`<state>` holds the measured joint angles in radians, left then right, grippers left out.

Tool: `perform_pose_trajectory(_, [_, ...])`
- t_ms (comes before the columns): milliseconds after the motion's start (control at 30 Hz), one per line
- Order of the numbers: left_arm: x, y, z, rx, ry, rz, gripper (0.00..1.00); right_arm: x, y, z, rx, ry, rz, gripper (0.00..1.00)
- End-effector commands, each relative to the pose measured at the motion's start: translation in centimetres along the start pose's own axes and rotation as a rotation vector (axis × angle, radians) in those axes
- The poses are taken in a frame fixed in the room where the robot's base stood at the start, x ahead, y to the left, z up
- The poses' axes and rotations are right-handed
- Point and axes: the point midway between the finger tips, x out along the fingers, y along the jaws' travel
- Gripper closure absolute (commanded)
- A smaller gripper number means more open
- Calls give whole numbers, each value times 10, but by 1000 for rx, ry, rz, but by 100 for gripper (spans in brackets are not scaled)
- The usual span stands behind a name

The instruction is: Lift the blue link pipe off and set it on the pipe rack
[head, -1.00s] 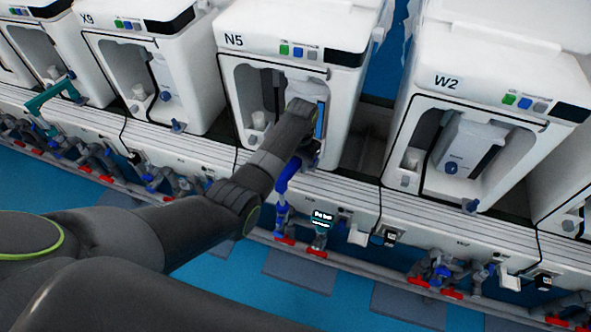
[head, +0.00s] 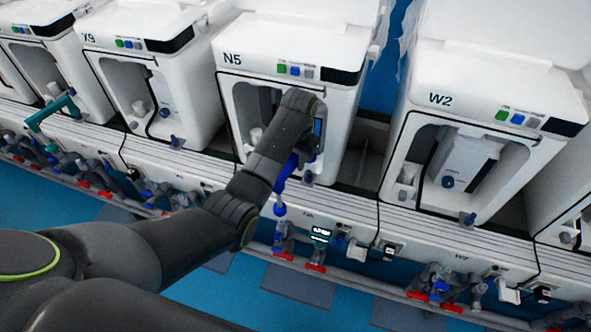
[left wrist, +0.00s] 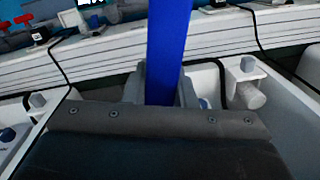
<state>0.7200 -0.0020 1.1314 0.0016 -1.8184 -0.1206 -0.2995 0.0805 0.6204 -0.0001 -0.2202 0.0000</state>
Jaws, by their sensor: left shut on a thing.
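The blue link pipe (head: 284,176) hangs in front of the N5 unit (head: 287,48), with its lower end just above the valves (head: 284,240) under that unit. I cannot tell for sure whether there is a gap there. My left gripper (head: 306,150) is shut on the pipe; my own arm hides most of the grip. In the left wrist view the pipe (left wrist: 167,45) stands upright between the fingers (left wrist: 160,88). My right gripper is not in view. I cannot make out a pipe rack.
The W2 unit (head: 485,104) stands to the right and the X9 unit (head: 143,45) to the left. A teal pipe (head: 48,112) is fitted further left. Black cables hang down the white ledge (head: 350,207). Blue floor shows below the valve row.

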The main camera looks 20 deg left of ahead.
Motion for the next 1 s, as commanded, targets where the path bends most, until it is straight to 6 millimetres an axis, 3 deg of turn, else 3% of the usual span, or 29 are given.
perform_pose_trajectory(200, [-24, -2, -1, 0, 1, 0, 100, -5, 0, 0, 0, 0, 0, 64])
perform_pose_trajectory(1000, [-50, -2, 0, 0, 0, 1, 100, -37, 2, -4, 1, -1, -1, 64])
